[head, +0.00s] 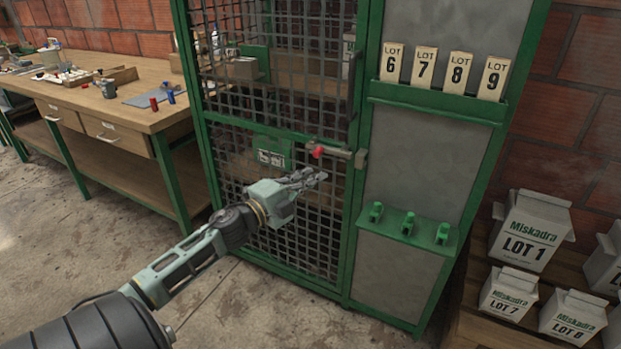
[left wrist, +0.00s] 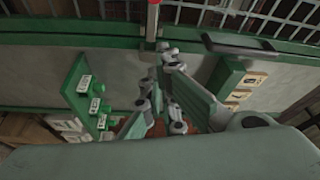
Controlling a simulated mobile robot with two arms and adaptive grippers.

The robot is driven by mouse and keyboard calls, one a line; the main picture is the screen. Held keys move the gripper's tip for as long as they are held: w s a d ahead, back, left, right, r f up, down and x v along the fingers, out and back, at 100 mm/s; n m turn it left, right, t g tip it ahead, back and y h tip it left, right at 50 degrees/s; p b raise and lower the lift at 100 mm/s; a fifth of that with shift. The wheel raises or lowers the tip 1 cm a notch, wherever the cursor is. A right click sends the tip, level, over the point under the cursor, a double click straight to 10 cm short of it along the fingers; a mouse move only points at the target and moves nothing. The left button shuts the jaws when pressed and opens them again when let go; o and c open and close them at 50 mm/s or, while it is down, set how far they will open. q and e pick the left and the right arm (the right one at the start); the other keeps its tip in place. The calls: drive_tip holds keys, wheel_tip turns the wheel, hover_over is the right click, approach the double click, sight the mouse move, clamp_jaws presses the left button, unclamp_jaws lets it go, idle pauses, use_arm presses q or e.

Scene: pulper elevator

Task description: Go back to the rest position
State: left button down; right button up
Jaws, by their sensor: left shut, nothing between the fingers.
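My left arm reaches in from the lower left of the head view. Its gripper (head: 314,178) is shut and empty in front of the green cage door (head: 300,235). A bolt latch with a red knob (head: 317,151) is on the door just above the fingertips. From the head view I cannot tell how far the fingers are from the mesh. In the left wrist view the shut fingers (left wrist: 158,62) show near the middle, with a red part (left wrist: 153,22) beyond them at the top. My right gripper is not in view.
Lot tags 6 to 9 (head: 443,72) stand on a green ledge right of the door. Green pegs (head: 409,224) sit on a lower ledge. Miskadra boxes (head: 530,232) stand at the right. A wooden workbench (head: 130,110) is at the left. The concrete floor (head: 70,240) before it is clear.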

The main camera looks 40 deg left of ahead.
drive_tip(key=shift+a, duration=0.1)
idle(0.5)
use_arm(q)
drive_tip(key=s+d+f+n+g+y, duration=0.2)
drive_tip(key=s+f+n+g, duration=0.15)
drive_tip(key=f, duration=0.65)
drive_tip(key=s+d+f+n+g+y, duration=0.15)
drive_tip(key=s+f+n, duration=0.25)
drive_tip(key=f, duration=0.7)
drive_tip(key=s+d+f+n+g+y, duration=0.1)
drive_tip(key=s+f+n+g+y, duration=0.2)
drive_tip(key=f, duration=0.7)
drive_tip(key=s+d+f+n+g+h, duration=0.3)
drive_tip(key=s+d+f+g, duration=0.1)
drive_tip(key=s+d+f, duration=0.7)
drive_tip(key=s+d+f+g+h, duration=0.2)
drive_tip(key=s+d+f+g, duration=0.4)
drive_tip(key=s+d, duration=0.6)
drive_tip(key=s+a+p, duration=0.3)
drive_tip(key=s+p, duration=1.2)
drive_tip(key=s, duration=0.1)
drive_tip(key=shift+s+a+f+n+p, duration=0.15)
drive_tip(key=shift+a+f+n+p, duration=0.05)
drive_tip(key=shift+f+n+p, duration=0.15)
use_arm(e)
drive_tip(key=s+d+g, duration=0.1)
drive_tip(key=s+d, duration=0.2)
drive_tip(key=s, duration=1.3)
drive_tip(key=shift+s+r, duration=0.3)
